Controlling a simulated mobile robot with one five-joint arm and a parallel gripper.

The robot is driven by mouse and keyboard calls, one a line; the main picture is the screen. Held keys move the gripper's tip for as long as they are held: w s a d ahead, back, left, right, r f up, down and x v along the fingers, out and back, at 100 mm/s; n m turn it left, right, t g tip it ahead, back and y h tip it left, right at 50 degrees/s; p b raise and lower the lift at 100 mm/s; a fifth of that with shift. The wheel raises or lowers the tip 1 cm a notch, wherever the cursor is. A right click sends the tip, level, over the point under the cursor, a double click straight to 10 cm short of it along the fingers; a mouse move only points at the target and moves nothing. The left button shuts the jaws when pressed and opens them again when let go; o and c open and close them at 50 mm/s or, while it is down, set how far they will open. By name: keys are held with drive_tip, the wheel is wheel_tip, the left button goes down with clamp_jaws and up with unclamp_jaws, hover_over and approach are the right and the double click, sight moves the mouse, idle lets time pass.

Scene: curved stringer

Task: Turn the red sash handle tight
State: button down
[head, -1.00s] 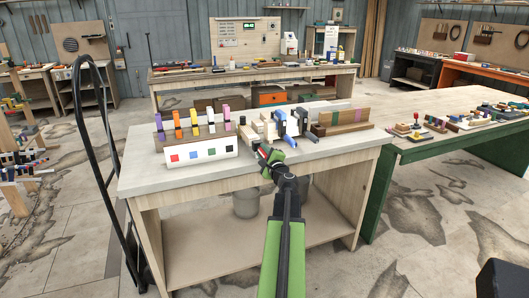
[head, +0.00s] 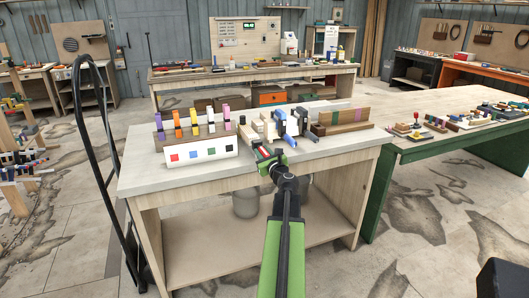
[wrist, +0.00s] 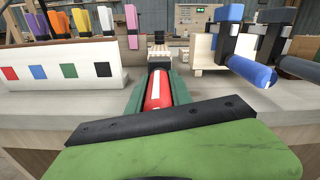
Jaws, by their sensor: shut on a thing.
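The red sash handle (wrist: 158,90) is a rounded red grip pointing toward me at the front of the workbench. In the wrist view it lies between the two green fingers of my gripper (wrist: 160,84), which is shut on it. In the head view a bit of the red handle (head: 263,151) shows between the fingers of my gripper (head: 266,157), at the bench's front edge. A pale wooden block (wrist: 158,54) stands just behind the handle. The handle's far end and its screw are hidden.
A clamp with a blue handle (wrist: 250,70) and one with a dark handle (wrist: 302,68) stand close on the right. A white box with coloured squares (head: 200,150) stands on the left, before a rack of coloured clamps. The bench's front-right top (head: 335,146) is clear.

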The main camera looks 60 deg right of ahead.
drive_tip(key=shift+s+m, duration=0.1)
drive_tip(key=shift+m, duration=1.1)
drive_tip(key=c, duration=1.1)
unclamp_jaws()
drive_tip(key=shift+c, duration=0.2)
drive_tip(key=shift+a, duration=0.1)
